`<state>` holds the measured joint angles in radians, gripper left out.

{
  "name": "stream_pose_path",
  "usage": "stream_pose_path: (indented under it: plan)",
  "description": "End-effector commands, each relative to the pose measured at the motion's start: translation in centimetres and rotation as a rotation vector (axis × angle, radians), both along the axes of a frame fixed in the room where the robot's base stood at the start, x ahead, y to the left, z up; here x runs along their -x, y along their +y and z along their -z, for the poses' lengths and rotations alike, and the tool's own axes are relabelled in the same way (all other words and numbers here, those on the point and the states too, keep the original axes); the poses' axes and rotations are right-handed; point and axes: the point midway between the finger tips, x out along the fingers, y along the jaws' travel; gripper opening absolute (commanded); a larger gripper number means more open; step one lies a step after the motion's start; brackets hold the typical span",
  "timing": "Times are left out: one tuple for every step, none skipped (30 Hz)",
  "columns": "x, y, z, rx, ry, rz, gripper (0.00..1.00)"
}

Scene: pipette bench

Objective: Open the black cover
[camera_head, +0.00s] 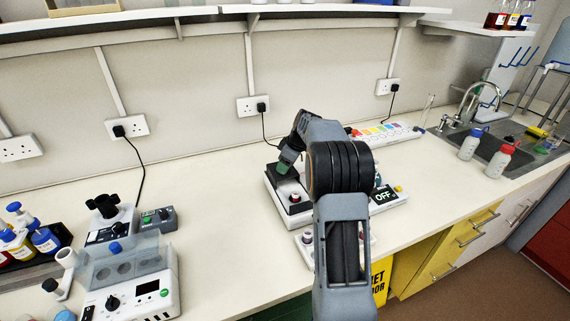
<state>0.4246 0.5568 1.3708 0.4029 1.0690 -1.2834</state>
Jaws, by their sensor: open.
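The black cover (294,205) sits on a white bench device (276,208) in the middle of the bench, with a small knob-like part on it. Whether it is fully shut is too small to tell. My gripper (284,169) is above the back left part of the cover, pointing down. It is open and seems to hold nothing. Its fingertips are small and partly hidden, so I cannot tell whether they touch the cover. My arm hides the right part of the device.
A clear-lidded white machine (135,278) stands at the front left. A rack with coloured labels (383,132) is behind my arm. White bottles (498,161) stand by the sink.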

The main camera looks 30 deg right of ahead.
Motion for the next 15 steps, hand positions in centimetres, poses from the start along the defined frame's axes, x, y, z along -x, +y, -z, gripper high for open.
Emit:
stream_pose_path:
  plan:
    - [0.0,0.0,0.0,0.000,0.000,0.000,0.53]
    - [0.0,0.0,0.0,0.000,0.000,0.000,0.53]
    - [0.0,0.0,0.0,0.000,0.000,-0.001,0.53]
    - [0.0,0.0,-0.1,0.000,0.000,-0.001,0.53]
    - [0.0,0.0,-0.2,0.000,0.000,-0.001,0.53]
    - [0.1,0.0,-0.4,0.001,-0.001,-0.001,0.53]
    - [0.1,-0.1,-0.7,0.001,-0.002,-0.001,0.53]
    - [0.2,-0.2,-1.0,0.001,-0.002,-0.001,0.53]
    - [0.4,-0.3,-1.5,0.001,-0.004,-0.001,0.53]
    - [0.5,-0.4,-1.9,0.001,-0.004,-0.001,0.53]
    - [0.7,-0.6,-2.4,0.002,-0.004,0.000,0.53]
    - [0.9,-0.8,-3.1,0.002,-0.004,0.000,0.53]
    - [1.1,-1.0,-3.7,0.003,-0.005,0.000,0.53]
    - [1.3,-1.1,-4.3,0.002,-0.005,-0.001,0.53]
    - [1.6,-1.3,-5.1,0.002,-0.005,-0.001,0.53]
